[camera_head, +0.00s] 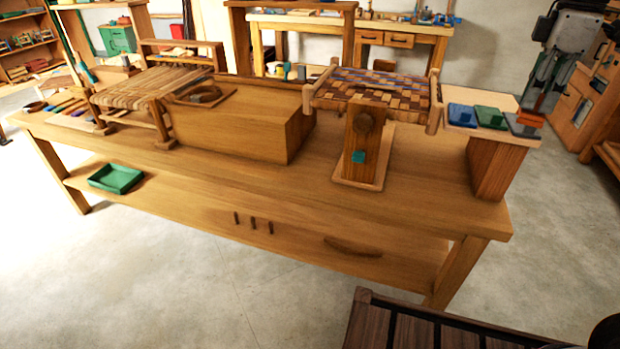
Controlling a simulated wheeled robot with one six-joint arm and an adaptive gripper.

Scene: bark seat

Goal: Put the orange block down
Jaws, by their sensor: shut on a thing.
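The orange block (531,119) is at the far right, held low between the fingertips of my gripper (540,100). My gripper points down and is shut on the block. The block overlaps a dark grey square (518,128) at the right end of a raised wooden stand (497,165). I cannot tell whether the block touches the square or hangs just above it. A green square with a green block (489,115) and a blue square with a blue block (462,114) lie to the left on the same stand.
A small woven seat (375,88) stands left of the stand, behind an upright wooden post (362,140) with a teal piece. A large wooden box (235,120) and another woven seat (150,85) are further left on the workbench (420,215). A green tray (116,178) lies on the lower shelf.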

